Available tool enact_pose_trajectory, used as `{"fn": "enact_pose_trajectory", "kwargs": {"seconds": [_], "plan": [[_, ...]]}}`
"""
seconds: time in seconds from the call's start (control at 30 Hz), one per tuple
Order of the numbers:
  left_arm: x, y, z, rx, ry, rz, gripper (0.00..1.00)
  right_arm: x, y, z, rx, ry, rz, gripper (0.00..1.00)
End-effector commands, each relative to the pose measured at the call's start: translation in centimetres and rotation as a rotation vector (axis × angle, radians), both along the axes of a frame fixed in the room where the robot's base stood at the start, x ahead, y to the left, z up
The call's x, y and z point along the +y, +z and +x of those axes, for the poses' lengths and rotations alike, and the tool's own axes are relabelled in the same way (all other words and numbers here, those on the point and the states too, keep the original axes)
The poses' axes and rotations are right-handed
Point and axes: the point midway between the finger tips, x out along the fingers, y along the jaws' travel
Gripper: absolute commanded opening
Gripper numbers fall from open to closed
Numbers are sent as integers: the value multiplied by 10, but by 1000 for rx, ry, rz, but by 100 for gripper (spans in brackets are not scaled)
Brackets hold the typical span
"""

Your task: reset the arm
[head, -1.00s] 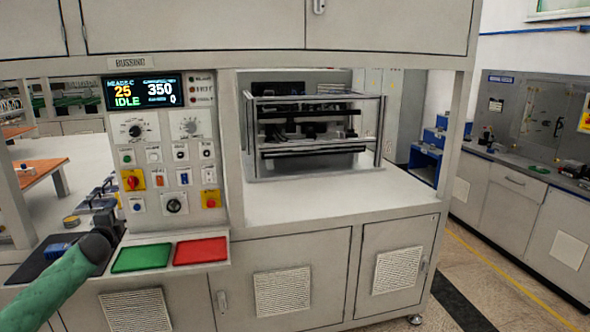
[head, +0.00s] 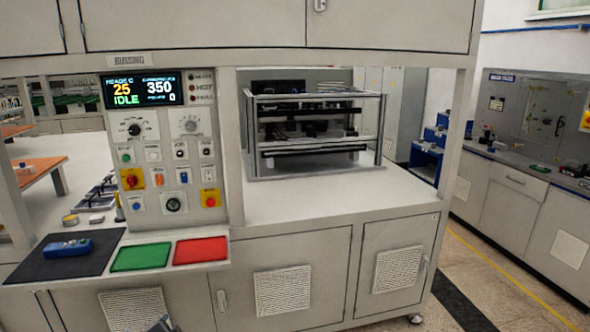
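My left arm is almost out of the head view. Only a small dark piece, perhaps the tip of my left gripper (head: 163,325), shows at the bottom edge, too little to tell whether it is open or shut. My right gripper is not in view. A blue handheld device (head: 67,248) lies on a black mat (head: 35,268) at the left of the shelf. A green pad (head: 141,257) and a red pad (head: 201,251) lie beside the mat, both bare.
A control panel (head: 165,150) with a display reading 25, IDLE and 350 stands above the pads. A framed machine (head: 312,130) sits on the white bench top (head: 330,202). Small round tins (head: 70,220) stand behind the mat. The floor at the right is clear.

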Motion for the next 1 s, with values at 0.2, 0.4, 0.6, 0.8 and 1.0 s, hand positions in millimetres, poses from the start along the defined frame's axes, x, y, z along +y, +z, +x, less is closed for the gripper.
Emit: {"fn": "enact_pose_trajectory", "kwargs": {"seconds": [0.2,0.4,0.6,0.8,1.0], "plan": [[-51,-45,-95,154,90,-184,71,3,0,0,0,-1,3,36],[-86,-67,-184,296,194,-334,71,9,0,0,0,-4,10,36],[-110,-74,-262,424,301,-456,71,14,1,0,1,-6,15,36],[-122,-74,-309,502,370,-523,71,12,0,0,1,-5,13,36],[-129,-70,-340,554,421,-566,71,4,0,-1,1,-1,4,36]]}}
